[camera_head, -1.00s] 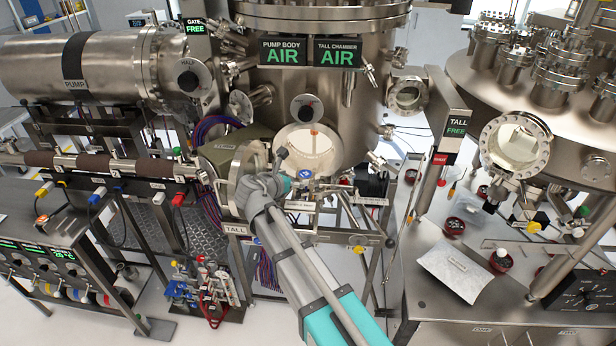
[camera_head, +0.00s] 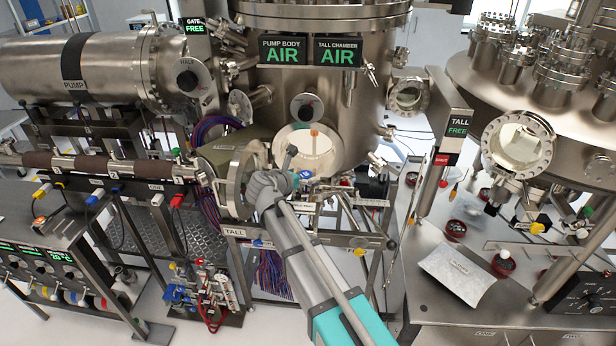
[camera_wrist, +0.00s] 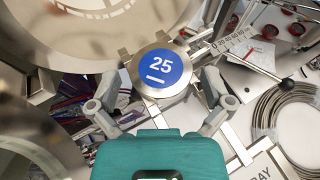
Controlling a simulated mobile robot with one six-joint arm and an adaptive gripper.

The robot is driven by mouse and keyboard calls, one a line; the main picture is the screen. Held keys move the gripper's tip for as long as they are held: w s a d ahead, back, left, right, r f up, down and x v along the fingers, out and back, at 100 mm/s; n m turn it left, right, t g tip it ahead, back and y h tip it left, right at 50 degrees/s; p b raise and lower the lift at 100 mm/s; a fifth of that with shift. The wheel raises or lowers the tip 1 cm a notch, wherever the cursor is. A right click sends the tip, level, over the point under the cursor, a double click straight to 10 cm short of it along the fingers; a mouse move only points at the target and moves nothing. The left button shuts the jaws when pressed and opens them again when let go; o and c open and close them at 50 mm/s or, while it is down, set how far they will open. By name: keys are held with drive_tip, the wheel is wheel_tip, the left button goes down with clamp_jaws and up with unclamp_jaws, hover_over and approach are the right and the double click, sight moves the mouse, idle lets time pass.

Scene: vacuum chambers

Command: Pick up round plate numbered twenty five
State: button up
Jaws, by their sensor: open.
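The round plate numbered 25 (camera_wrist: 161,68) is metal with a blue disc and white digits, and lies in the middle of the wrist view. My gripper (camera_wrist: 159,97) is open, with one finger to the lower left of the plate and the other to its lower right. No contact between fingers and plate is clear. In the head view my arm reaches to the front of the tall chamber's open round port (camera_head: 308,152), and my wrist hides most of the plate and the fingers there.
A metal flange door (camera_head: 240,183) stands open just left of my wrist. A ruler scale (camera_wrist: 237,35) lies right of the plate, and coiled metal tubing (camera_wrist: 285,112) lies farther right. A bench (camera_head: 450,318) with red dishes stands to the right.

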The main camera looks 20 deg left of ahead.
drive_tip(key=c, duration=1.1)
drive_tip(key=shift+r, duration=0.2)
wheel_tip(320, 180, up, 2)
drive_tip(key=p, duration=0.2)
drive_tip(key=shift+r+p, duration=0.1)
drive_tip(key=shift+p, duration=0.2)
drive_tip(key=shift+s+a+r+p, duration=0.35)
drive_tip(key=shift+s+r+p, duration=1.4)
drive_tip(key=shift+s, duration=0.55)
drive_tip(key=shift+s+a+r+p, duration=0.4)
drive_tip(key=shift+s+r+p, duration=1.35)
drive_tip(key=shift+s, duration=0.55)
drive_tip(key=shift+s+a+r+p, duration=0.35)
drive_tip(key=shift+s+r+p, duration=1.4)
drive_tip(key=shift+s, duration=0.55)
